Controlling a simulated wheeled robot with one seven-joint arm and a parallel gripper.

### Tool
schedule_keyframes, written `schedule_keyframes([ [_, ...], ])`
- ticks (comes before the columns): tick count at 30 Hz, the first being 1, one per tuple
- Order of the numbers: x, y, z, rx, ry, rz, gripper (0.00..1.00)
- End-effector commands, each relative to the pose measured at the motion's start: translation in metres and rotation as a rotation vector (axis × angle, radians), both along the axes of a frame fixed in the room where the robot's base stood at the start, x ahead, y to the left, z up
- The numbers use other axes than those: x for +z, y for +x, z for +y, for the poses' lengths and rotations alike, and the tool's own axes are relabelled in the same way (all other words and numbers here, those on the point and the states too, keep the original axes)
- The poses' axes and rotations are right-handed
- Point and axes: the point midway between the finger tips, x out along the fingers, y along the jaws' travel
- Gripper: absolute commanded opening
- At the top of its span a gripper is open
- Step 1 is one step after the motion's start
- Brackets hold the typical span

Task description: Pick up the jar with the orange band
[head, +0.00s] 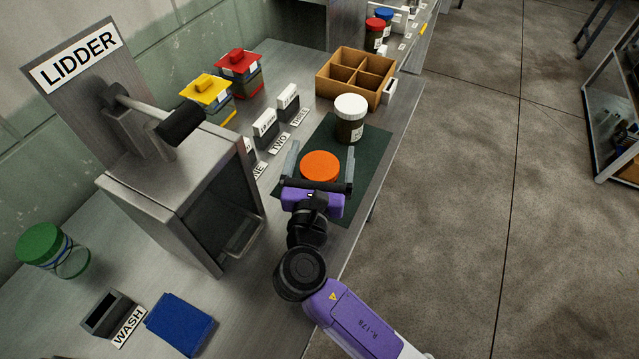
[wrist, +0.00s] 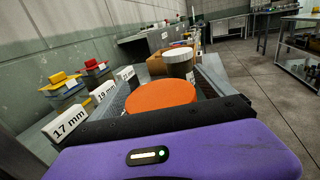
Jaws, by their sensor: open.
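A jar with a flat orange top (head: 320,166) stands on the dark green mat (head: 375,141). Its sides are mostly hidden, so I cannot see a band on them. It also shows in the wrist view (wrist: 161,96). My gripper (head: 322,148) is open, with one finger on each side of this jar. Whether the fingers touch it I cannot tell. A dark brown jar with a white lid (head: 350,118) stands just beyond it on the mat, and also shows in the wrist view (wrist: 178,62).
The lidder (head: 165,200) stands close on the left. Number blocks (head: 265,130) line the mat's left side. A wooden divided box (head: 356,78) is behind the white-lidded jar. A green-lidded jar (head: 42,245) and a blue block (head: 180,324) are at the near left. The bench's right edge is close.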

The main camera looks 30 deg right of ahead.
Motion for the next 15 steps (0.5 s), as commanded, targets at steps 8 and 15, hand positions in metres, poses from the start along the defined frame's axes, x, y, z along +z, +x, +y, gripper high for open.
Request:
schedule_keyframes([
  [8, -0.0002, -0.0001, 0.0001, 0.000, 0.001, -0.001, 0.74],
  [15, -0.0002, -0.0002, 0.0001, 0.000, 0.001, -0.001, 0.27],
])
